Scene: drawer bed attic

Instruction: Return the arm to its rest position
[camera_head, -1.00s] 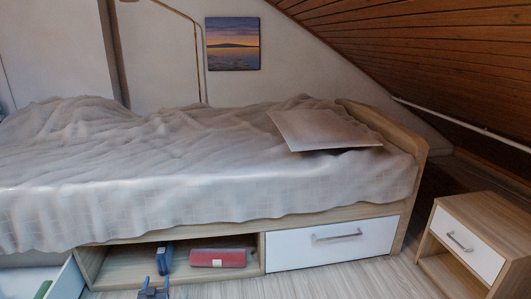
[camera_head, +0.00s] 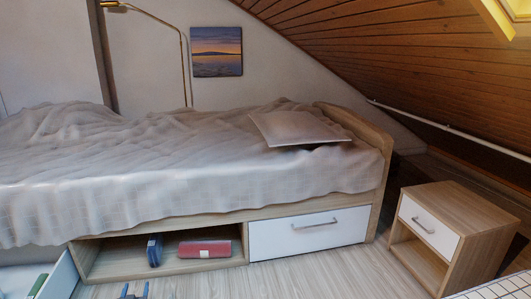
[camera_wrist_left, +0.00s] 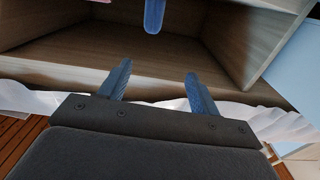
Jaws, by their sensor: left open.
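My left gripper (camera_head: 134,291) shows at the bottom edge of the head view, in front of the open compartment (camera_head: 110,258) under the bed. In the left wrist view its two blue fingers (camera_wrist_left: 154,84) stand apart with nothing between them. A blue book-like item (camera_head: 154,250) stands in the compartment, apart from the fingers; its end also shows at the top of the left wrist view (camera_wrist_left: 154,14). A red book-like item (camera_head: 205,249) lies to its right. My right gripper is not in view.
A bed (camera_head: 310,175) with a rumpled cover and a pillow (camera_head: 298,129) fills the middle. A shut white drawer (camera_head: 308,233) is right of the compartment; an open drawer (camera_head: 62,275) is at lower left. A nightstand (camera_head: 450,232) stands right. The floor (camera_head: 340,275) between is clear.

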